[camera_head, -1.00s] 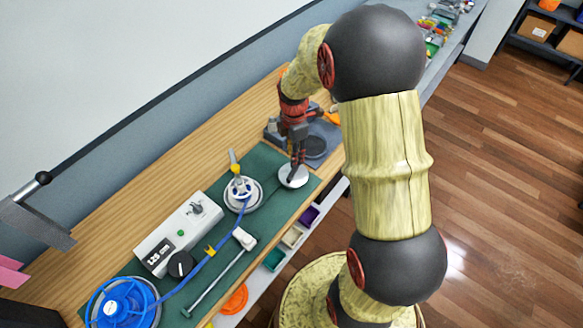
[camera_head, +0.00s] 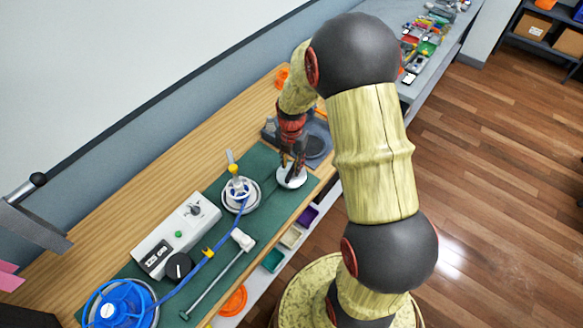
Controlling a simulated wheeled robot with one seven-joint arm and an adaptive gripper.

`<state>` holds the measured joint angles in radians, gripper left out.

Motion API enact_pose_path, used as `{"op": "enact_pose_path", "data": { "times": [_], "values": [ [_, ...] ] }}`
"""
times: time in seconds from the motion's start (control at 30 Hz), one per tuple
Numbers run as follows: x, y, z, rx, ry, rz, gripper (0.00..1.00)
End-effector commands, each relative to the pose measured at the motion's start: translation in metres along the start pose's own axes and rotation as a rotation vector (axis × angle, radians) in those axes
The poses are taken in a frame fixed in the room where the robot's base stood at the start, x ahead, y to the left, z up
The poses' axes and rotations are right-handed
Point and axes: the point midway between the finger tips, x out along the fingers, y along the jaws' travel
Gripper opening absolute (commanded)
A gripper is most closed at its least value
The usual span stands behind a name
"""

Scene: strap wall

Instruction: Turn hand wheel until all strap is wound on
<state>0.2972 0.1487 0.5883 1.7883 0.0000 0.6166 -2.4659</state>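A blue spoked wheel (camera_head: 122,305) lies at the lower left of the bench, cut off by the picture's bottom edge. A blue band (camera_head: 226,238) runs from it, past a yellow clip, up to a round white fitting (camera_head: 241,196) with a yellow handle. I cannot tell for sure which part is the hand wheel. My gripper (camera_head: 291,166) points down at a small white disc (camera_head: 292,179) at the mat's far right end. Its fingertips are at or just above the disc; I cannot tell if they touch. The finger gap is too small to judge.
A white box (camera_head: 168,238) with a display and black knob stands beside the band. A metal T-bar (camera_head: 215,278) lies along the front of the green mat (camera_head: 262,163). A grey fixture with a black-knobbed lever (camera_head: 37,180) juts in at left. Small bins sit below the bench edge.

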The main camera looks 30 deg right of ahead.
Motion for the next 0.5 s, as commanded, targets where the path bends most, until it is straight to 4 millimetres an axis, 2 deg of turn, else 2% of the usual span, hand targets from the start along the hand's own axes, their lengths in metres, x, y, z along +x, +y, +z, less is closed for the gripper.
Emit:
{"op": "enact_pose_path", "data": {
  "times": [0.17,0.5],
  "values": [
    [0.015,0.0,0.0,0.001,0.0,0.0,0.3],
    [0.017,0.0,0.0,0.001,0.0,0.0,0.29]
  ]
}}
